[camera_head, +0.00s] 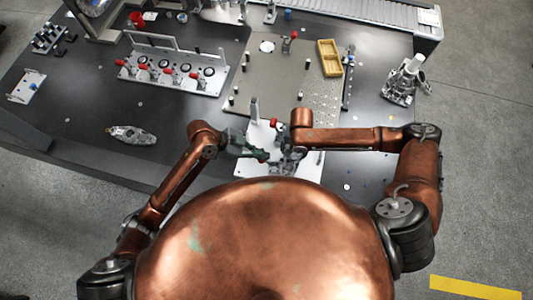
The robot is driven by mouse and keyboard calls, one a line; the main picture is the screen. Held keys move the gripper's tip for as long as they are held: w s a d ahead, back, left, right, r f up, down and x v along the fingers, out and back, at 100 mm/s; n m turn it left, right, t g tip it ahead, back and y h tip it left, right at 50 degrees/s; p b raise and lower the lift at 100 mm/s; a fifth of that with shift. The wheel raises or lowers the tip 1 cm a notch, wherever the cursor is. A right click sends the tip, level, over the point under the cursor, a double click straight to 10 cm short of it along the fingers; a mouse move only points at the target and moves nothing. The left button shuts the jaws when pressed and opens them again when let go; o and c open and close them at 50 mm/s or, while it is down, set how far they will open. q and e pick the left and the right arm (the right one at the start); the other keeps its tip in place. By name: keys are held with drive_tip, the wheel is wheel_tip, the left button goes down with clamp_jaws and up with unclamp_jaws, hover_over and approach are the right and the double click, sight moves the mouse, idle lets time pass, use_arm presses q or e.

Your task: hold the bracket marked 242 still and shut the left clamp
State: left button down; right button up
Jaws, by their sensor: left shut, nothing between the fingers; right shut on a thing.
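A pale fixture plate (307,166) lies at the table's front edge, partly hidden by my arms and body. My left gripper (261,155) comes in from the left and is shut and empty, with its tips at the plate's middle by a small red tip. My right gripper (284,161) is over the plate, close to the left one, and is shut on a grey part that I take for the bracket. The bracket is mostly hidden and its marking is too small to read. A red-tipped clamp handle (274,122) shows behind the grippers; whether this clamp is open I cannot tell.
A large plate with pegs and holes (275,84) lies behind the fixture. A yellow tray (329,58) sits on it. A white rack with red handles (172,68) stands left. A metal part (132,134) lies front left. A metal device (404,80) stands right.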

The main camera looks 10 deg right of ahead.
use_arm(q)
drive_tip(key=shift+w+a+f+g+h, duration=0.25)
drive_tip(key=shift+a+f+h, duration=0.95)
drive_tip(key=shift+h, duration=0.1)
drive_tip(key=shift+w+a+f+g+h, duration=0.25)
drive_tip(key=shift+a+f+g+h, duration=0.05)
drive_tip(key=shift+a+f+h, duration=0.95)
drive_tip(key=shift+w+a+f+g+h, duration=0.25)
drive_tip(key=shift+a+f+h, duration=0.8)
drive_tip(key=shift+h, duration=0.3)
drive_tip(key=shift+a+f, duration=0.3)
drive_tip(key=shift+f, duration=0.25)
drive_tip(key=shift+s, duration=0.1)
use_arm(e)
drive_tip(key=shift+s, duration=0.1)
use_arm(q)
wheel_tip(320, 180, up, 5)
drive_tip(key=d, duration=0.1)
drive_tip(key=f+v, duration=0.2)
drive_tip(key=v, duration=0.7)
drive_tip(key=shift+a, duration=0.35)
